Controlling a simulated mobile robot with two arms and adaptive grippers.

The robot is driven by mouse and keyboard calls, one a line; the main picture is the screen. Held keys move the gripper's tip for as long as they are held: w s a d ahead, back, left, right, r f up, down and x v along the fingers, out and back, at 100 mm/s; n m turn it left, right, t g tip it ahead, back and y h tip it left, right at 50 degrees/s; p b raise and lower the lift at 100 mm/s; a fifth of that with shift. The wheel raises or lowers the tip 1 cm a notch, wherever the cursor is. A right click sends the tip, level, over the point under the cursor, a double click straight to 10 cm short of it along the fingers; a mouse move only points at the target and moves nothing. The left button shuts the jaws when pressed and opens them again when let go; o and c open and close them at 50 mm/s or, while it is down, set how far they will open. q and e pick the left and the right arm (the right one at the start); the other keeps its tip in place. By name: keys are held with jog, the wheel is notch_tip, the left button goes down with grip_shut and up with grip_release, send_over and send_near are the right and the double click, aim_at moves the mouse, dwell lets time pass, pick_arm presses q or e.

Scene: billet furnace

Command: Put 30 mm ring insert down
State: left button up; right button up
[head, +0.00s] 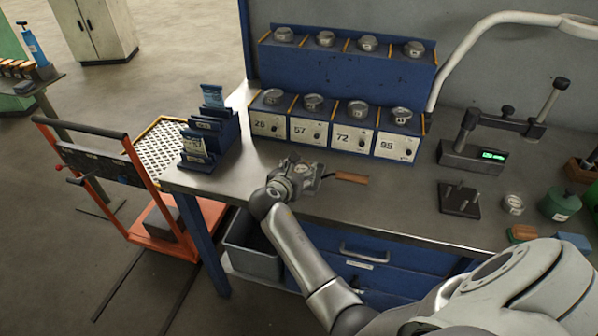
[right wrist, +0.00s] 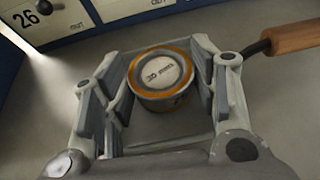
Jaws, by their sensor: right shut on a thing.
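The 30 mm ring insert (right wrist: 162,76) is a short round piece with an orange rim and a pale face marked with its size. In the right wrist view it sits between the two fingers of my right gripper (right wrist: 160,88), which is shut on it. In the head view my right gripper (head: 304,176) is low over the front part of the grey bench (head: 400,205), in front of the drawers, and hides the insert. I cannot tell whether the insert touches the bench top. My left gripper is not in view.
A blue rack (head: 345,70) with numbered drawers and round metal pieces stands behind. A wooden-handled tool (head: 351,178) lies just right of the gripper. A blue packet holder (head: 212,140) stands left. A gauge with green display (head: 475,153) and a black plate (head: 459,201) stand right.

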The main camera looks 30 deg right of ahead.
jog(key=shift+w+f, duration=0.1)
jog(key=shift+f, duration=0.15)
jog(key=o, duration=1.2)
jog(key=shift+f, duration=0.2)
jog(key=shift+r, duration=0.1)
jog(key=v, duration=1.2)
jog(key=shift+b, duration=0.3)
